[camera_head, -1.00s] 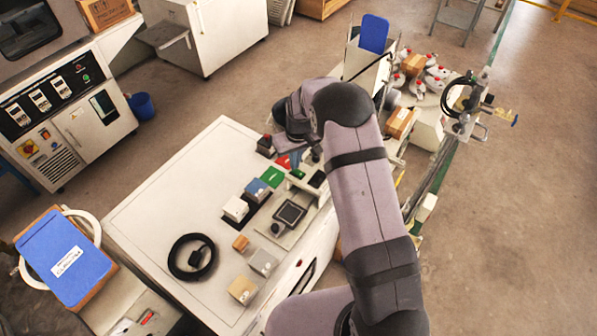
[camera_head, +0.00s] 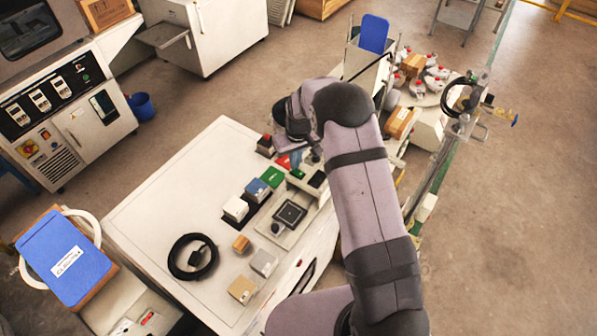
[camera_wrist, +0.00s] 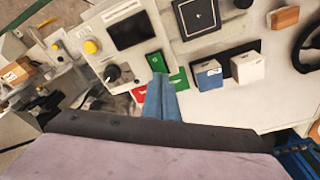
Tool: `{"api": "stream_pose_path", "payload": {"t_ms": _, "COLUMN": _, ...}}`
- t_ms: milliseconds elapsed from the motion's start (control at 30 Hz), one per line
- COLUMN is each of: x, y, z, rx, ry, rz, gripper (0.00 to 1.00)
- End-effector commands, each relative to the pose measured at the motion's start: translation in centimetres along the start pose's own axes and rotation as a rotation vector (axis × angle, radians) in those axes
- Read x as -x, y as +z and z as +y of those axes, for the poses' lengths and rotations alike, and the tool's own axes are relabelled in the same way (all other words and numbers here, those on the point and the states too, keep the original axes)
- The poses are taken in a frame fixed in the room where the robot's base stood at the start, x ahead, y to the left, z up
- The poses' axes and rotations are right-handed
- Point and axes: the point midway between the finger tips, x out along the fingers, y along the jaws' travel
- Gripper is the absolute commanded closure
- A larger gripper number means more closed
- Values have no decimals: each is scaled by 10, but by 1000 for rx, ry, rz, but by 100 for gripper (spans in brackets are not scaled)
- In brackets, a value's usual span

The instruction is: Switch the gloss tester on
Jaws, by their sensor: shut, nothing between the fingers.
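The gloss tester is a pale unit with a black square plate (camera_head: 290,214) and a dark screen (camera_head: 317,180). A green rectangular piece, perhaps the switch (camera_wrist: 156,62), sits below the screen. My gripper (camera_wrist: 159,77) is shut and empty, with its blue fingertips close below that green piece. I cannot tell whether they touch it. The screen looks dark. My arm hides part of the tester in the head view.
A red pad (camera_head: 284,162) and a green pad (camera_head: 272,177) lie beside the tester. A blue block (camera_wrist: 208,75) and a white block (camera_wrist: 247,67) stand nearby. A coiled black cable (camera_head: 193,256) lies on the table (camera_head: 170,200), whose far left part is clear.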

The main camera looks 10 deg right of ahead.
Motion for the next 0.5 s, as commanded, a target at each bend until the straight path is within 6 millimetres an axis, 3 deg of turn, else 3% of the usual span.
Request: {"api": "stream_pose_path", "payload": {"t_ms": 500, "x": -6, "y": 1, "z": 0, "rx": 0, "ry": 0, "rz": 0, "gripper": 100}}
